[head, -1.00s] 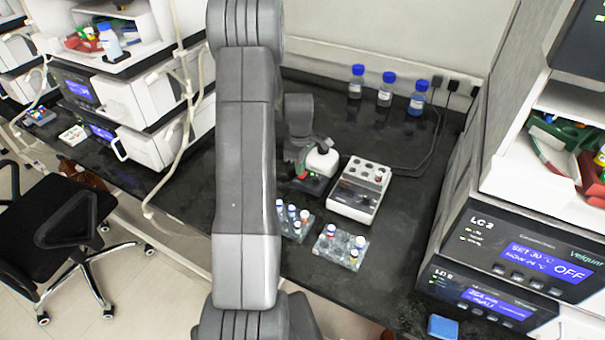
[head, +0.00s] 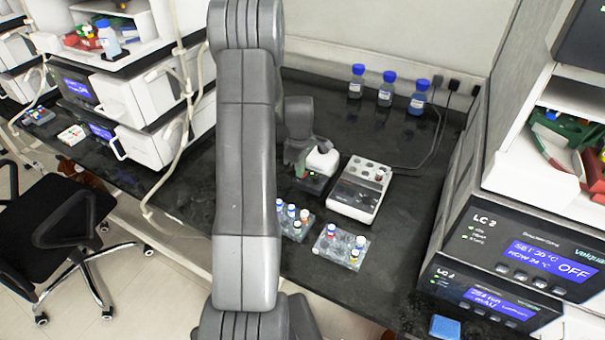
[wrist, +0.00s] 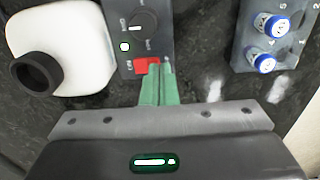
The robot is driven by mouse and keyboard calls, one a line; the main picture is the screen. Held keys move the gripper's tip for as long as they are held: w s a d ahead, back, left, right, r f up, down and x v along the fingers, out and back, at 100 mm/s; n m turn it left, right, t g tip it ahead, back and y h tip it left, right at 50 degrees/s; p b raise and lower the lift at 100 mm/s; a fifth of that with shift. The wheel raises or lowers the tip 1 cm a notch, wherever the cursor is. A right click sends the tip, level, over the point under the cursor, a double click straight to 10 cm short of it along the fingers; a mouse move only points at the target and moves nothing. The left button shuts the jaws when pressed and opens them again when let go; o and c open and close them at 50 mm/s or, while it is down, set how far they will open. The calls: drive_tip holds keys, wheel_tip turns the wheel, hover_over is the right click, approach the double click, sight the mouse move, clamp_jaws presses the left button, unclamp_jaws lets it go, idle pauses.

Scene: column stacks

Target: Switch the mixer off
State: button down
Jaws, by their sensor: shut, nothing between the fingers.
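The mixer has a white rounded head with a black cup (wrist: 36,73) at the left of the wrist view. In the head view the mixer's white head (head: 322,161) shows beside my gripper (head: 301,174), and my arm partly blocks the view.
A white and grey block with wells (head: 358,195) stands just right of the mixer. Two clear racks with capped vials (head: 340,247) stand in front, one also at the upper right of the wrist view (wrist: 275,35). Several blue-capped bottles (head: 386,90) stand at the back wall.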

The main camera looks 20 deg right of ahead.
drive_tip(key=shift+f, duration=0.35)
drive_tip(key=shift+r, duration=0.1)
drive_tip(key=shift+r+p, duration=1.2)
drive_tip(key=shift+r, duration=1.2)
